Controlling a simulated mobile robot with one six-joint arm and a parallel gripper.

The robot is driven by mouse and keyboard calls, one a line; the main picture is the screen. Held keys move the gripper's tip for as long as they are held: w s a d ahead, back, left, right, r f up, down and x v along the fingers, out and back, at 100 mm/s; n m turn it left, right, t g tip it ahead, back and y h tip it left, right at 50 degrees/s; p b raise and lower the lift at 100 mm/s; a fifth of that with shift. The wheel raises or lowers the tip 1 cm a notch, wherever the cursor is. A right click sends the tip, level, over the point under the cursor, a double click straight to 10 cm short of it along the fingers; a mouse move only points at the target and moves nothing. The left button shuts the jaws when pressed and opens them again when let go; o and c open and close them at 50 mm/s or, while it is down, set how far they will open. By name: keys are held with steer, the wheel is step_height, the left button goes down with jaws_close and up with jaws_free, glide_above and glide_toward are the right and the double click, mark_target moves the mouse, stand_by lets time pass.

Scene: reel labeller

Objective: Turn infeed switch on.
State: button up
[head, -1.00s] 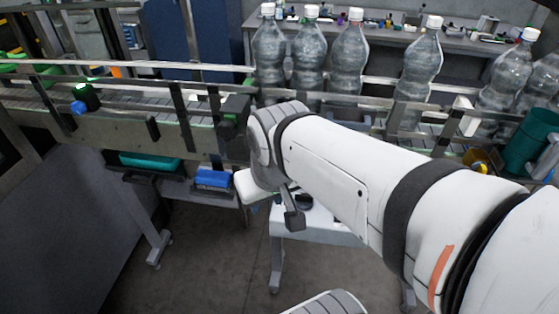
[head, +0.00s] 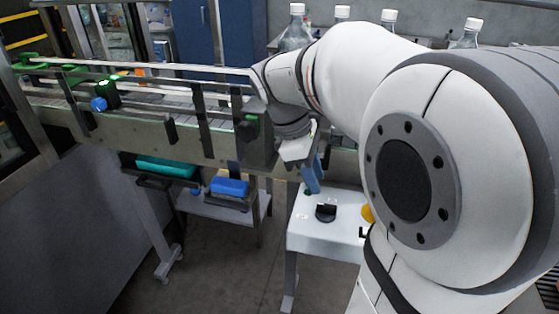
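A white control box (head: 310,237) stands on legs below the conveyor. On its top is a black rotary knob (head: 326,212), likely the infeed switch; no label is readable. A small green button (head: 307,191) sits behind the knob, and a yellow part (head: 367,213) shows at the box's right, partly behind my arm. My gripper (head: 312,178) points down, with its blue-grey fingers close to the green button and behind and left of the knob. I cannot tell if they touch anything or how far apart they are.
The conveyor (head: 150,128) with metal rails runs across behind the box. A blue bin (head: 230,187) and a teal bin (head: 166,167) hang below it. Clear bottles (head: 296,32) stand behind my arm, which hides much of the right side. The floor at front left is free.

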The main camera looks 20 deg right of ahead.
mark_target(326, 204)
steer(key=x, duration=0.7)
steer(key=shift+s+f, duration=0.1)
steer(key=shift+f, duration=0.05)
